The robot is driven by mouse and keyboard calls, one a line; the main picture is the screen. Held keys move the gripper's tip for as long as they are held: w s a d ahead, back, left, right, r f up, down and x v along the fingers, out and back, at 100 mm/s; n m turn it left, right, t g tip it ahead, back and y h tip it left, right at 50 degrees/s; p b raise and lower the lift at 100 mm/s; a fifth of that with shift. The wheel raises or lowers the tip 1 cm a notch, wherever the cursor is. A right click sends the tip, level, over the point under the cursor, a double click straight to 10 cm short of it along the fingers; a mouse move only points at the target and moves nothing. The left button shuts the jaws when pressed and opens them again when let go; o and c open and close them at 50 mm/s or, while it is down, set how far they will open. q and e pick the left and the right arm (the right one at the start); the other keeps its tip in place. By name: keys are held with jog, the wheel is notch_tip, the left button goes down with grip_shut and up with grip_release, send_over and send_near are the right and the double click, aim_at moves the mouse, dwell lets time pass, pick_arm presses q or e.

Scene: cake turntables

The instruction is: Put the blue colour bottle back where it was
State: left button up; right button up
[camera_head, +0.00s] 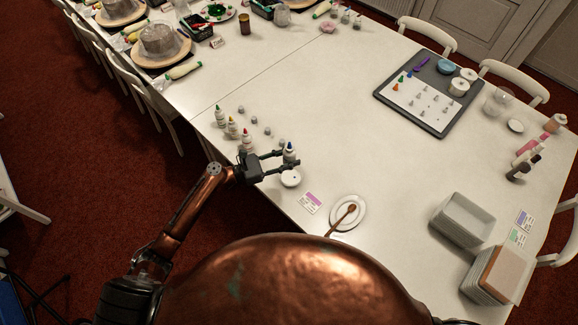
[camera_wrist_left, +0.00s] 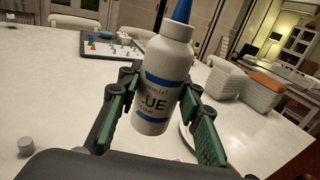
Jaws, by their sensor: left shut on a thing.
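The blue colour bottle (camera_head: 289,154) is white with a blue tip and stands out at the end of my left gripper (camera_head: 281,161). In the left wrist view the bottle (camera_wrist_left: 165,85) sits between the green-padded fingers of the gripper (camera_wrist_left: 163,105), slightly tilted in the picture, with "UE" readable on its label. My left gripper is shut on it. I cannot tell whether its base touches the table. My right gripper is not in view.
Small grey caps (camera_head: 254,120) lie beside the bottle row. A card (camera_head: 311,202) and a plate with a wooden spoon (camera_head: 361,213) lie to the right. The table (camera_head: 340,110) is clear in the middle.

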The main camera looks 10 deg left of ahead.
pick_arm(q)
jog(key=shift+a+f+n+t, duration=0.15)
jog(key=shift+f+n+t, duration=0.15)
jog(key=shift+f, duration=0.05)
jog(key=a+f+n+t+y, duration=0.5)
jog(key=a+n+t+y, duration=0.2)
jog(key=a+y, duration=0.15)
jog(key=shift+t+h, duration=0.25)
jog(key=shift+t, duration=0.05)
jog(key=w+a+f+b, duration=0.1)
jog(key=w+f+b, duration=0.2)
jog(key=w, duration=0.1)
jog(key=w+a+f+b, duration=0.2)
jog(key=w+f+b, duration=0.1)
jog(key=b, duration=0.1)
jog(key=w+a+f+b, duration=0.1)
jog(key=w+f+b, duration=0.2)
jog(key=w+b, duration=0.1)
jog(key=shift+w+a+f, duration=0.1)
jog(key=shift+w+a, duration=0.25)
jog(key=f+b, duration=0.3)
jog(key=f, duration=0.1)
jog(key=shift+w+a+f, duration=0.1)
jog(key=shift+w, duration=0.25)
jog(key=shift+r, duration=0.2)
jog(key=shift+f, duration=0.15)
jog(key=o, duration=0.7)
